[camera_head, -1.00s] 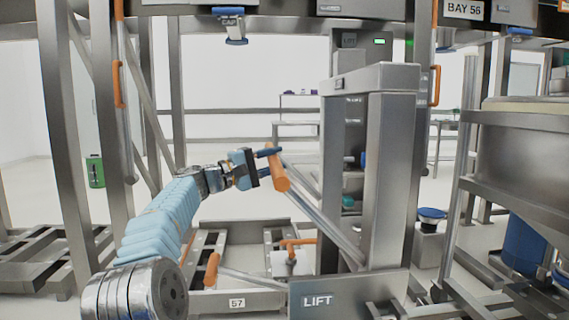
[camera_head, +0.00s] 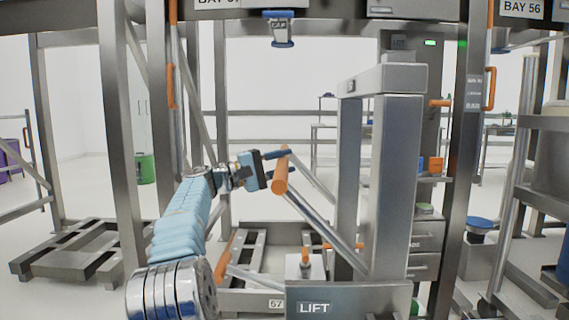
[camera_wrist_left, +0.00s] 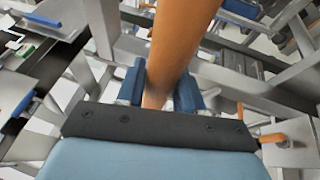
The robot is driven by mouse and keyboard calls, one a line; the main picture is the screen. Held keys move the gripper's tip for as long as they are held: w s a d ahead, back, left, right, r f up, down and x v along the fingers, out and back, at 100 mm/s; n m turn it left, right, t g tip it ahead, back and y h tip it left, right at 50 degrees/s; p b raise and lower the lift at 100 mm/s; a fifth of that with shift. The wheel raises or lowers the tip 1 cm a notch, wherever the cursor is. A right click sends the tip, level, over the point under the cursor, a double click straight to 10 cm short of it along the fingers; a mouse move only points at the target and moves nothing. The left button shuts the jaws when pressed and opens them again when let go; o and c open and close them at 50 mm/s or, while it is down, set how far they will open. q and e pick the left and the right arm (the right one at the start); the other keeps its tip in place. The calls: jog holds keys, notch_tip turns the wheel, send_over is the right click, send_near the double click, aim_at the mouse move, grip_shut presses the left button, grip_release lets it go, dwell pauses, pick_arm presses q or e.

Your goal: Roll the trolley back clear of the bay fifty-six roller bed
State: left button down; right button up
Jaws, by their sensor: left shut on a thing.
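The trolley is a steel lift with a tall column (camera_head: 398,180), a front plate marked LIFT (camera_head: 315,307) and a slanted bar ending in an orange handle (camera_head: 280,178). My left gripper (camera_head: 279,164) is shut on this handle. In the left wrist view the blue fingers (camera_wrist_left: 160,88) sit on either side of the orange handle (camera_wrist_left: 178,45). The BAY 56 sign (camera_head: 522,9) is at the top right, to the right of the trolley column. I cannot make out the roller bed of that bay clearly. My right gripper is not in view.
A steel upright with an orange grab bar (camera_head: 490,88) stands right of the column. Another upright (camera_head: 125,150) stands to the left. A low steel frame (camera_head: 70,255) lies on the floor at left. A stool with a blue top (camera_head: 480,225) stands at right. Pale floor shows at far left.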

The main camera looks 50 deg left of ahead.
pick_arm(q)
jog(key=shift+a+r, duration=0.1)
jog(key=shift+r, duration=0.15)
jog(key=c, duration=0.8)
grip_release()
jog(key=shift+f, duration=0.15)
jog(key=v, duration=1.4)
jog(key=shift+b, duration=0.45)
